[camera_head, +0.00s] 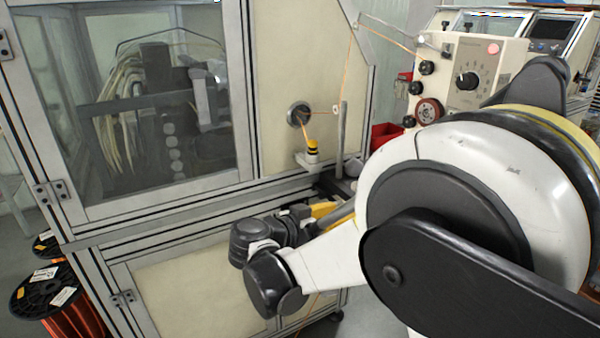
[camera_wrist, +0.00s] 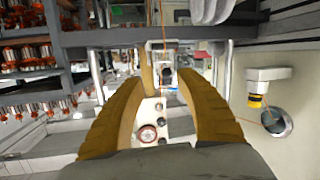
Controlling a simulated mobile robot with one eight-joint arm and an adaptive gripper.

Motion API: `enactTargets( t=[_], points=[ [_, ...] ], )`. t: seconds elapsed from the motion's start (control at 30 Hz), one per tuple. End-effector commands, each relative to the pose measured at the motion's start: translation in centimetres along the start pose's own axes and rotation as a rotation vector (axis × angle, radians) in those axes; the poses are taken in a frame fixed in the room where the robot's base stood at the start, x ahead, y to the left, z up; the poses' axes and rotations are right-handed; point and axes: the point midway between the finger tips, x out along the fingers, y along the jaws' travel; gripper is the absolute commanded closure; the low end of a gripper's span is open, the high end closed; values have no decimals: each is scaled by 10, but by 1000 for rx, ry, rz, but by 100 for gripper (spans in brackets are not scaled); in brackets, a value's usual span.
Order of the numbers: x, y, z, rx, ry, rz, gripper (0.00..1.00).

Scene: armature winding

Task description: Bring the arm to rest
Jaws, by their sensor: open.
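My arm reaches from the right of the head view toward the front of the winding machine (camera_head: 190,210). Its wrist is bent near the machine's lower edge, and my gripper is mostly hidden behind my own arm links there. In the wrist view my gripper (camera_wrist: 160,80) shows two tan curved fingers standing apart with nothing held between them. Past the fingers is the control box (camera_wrist: 148,110) with its red-rimmed dial. That control box (camera_head: 470,70) also shows at the upper right of the head view.
A yellow-and-black fitting (camera_head: 312,147) sits beside a round wire guide (camera_head: 299,114) on the machine's side. An orange wire runs up from it. A red bin (camera_head: 385,134) stands behind my arm. Copper wire spools (camera_head: 60,300) stand at lower left. Shelves of armatures (camera_wrist: 30,60) show in the wrist view.

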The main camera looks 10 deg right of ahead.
Motion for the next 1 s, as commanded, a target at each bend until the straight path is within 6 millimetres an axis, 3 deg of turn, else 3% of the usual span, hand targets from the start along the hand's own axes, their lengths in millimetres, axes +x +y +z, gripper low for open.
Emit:
enactTargets(
  t=[0.1,0.23,0.37,0.5,0.73,1.0],
  points=[
    [11,34,2,-130,-153,-41,59],
    [9,76,17,-288,-350,-156,59],
    [-9,114,36,-401,-506,-319,59],
    [-40,148,58,-470,-609,-526,59],
    [-90,174,80,-484,-629,-810,59],
    [-108,179,84,-473,-602,-909,59]
  ],
)
